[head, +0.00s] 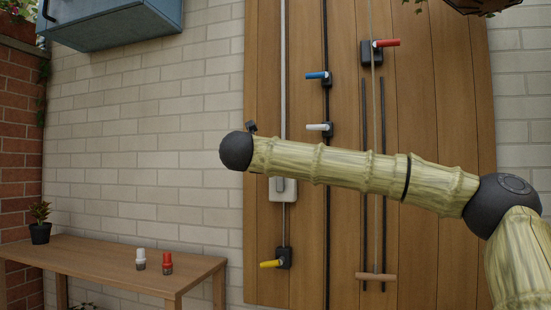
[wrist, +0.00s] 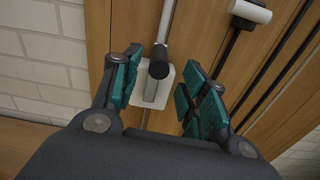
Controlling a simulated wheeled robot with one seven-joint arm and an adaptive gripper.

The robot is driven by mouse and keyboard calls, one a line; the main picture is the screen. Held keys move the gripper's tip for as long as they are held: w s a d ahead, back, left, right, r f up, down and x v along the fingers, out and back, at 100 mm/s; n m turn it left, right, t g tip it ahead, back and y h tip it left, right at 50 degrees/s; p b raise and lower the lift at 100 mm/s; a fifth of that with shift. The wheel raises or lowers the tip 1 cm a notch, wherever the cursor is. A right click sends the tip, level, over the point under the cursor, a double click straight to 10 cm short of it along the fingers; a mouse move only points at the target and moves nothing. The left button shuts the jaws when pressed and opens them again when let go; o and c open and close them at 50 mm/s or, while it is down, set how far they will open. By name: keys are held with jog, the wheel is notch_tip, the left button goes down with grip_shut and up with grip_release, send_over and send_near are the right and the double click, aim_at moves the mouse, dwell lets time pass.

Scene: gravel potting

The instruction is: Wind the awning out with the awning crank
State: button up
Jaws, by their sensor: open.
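No part is labelled as the awning crank. A long pale rod (head: 283,60) hangs down the left of the wooden panel and passes behind my arm. In the wrist view a grey rod (wrist: 167,22) ends in a black grip (wrist: 158,68), seen between my fingers. My gripper (wrist: 163,75) is open, with a teal-padded finger on each side of this grip and neither visibly shut on it. A white plate (wrist: 167,77) with a grey part shows behind the grip; a white plate (head: 274,190) also shows below my arm in the head view. My fingers are mostly hidden in the head view.
The wooden panel (head: 430,100) carries handles: blue (head: 317,75), white (head: 319,126), red (head: 386,43) and yellow (head: 270,264). A wooden bar (head: 376,277) hangs low. A table (head: 110,263) at lower left holds a potted plant (head: 40,226) and two small containers. A blue box (head: 115,22) is above.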

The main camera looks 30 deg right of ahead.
jog(key=shift+v, duration=1.9)
